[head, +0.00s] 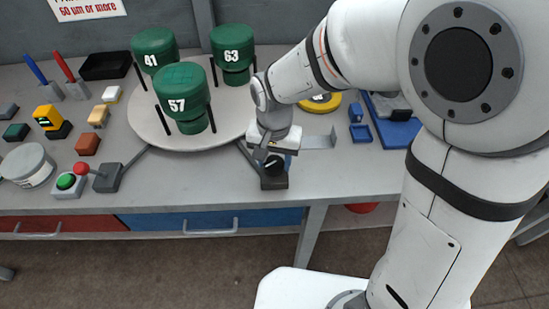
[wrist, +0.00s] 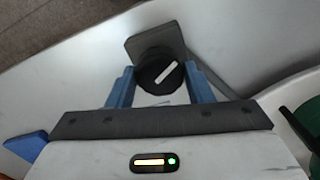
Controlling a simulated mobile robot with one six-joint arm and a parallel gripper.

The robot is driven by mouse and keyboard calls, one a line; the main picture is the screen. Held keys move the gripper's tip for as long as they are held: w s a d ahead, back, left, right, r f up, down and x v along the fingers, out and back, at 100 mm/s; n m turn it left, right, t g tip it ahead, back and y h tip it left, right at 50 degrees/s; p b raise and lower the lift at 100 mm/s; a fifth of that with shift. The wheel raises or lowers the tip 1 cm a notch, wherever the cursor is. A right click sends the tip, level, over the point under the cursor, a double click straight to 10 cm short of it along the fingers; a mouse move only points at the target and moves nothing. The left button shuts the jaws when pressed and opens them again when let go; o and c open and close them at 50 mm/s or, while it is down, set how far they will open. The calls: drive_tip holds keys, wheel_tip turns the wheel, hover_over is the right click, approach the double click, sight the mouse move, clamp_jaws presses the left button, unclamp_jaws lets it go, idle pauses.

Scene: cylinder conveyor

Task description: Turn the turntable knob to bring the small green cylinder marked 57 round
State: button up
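The green cylinder marked 57 (head: 182,90) stands upright at the front of the round pale turntable (head: 165,135). Green cylinders marked 41 (head: 153,48) and 63 (head: 232,50) stand behind it. The black turntable knob (head: 274,164) with a white pointer line sits on a dark box at the table's front. My gripper (head: 272,150) is just above it, pointing down. In the wrist view the knob (wrist: 161,73) lies between the blue fingertips of my gripper (wrist: 159,76), its line slanting up to the right. The fingers look open, with narrow gaps beside the knob.
Thin dark posts stand around the cylinders. A yellow disc (head: 320,103) and blue trays (head: 395,125) lie right of the turntable. The front edge runs close to the knob box.

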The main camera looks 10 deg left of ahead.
drive_tip(key=c, duration=0.4)
drive_tip(key=shift+c, duration=0.2)
drive_tip(key=shift+n, duration=0.3)
drive_tip(key=n, duration=0.3)
drive_tip(key=shift+n, duration=0.3)
drive_tip(key=n, duration=0.4)
drive_tip(key=shift+b, duration=0.3)
drive_tip(key=shift+n, duration=4.9)
idle(0.9)
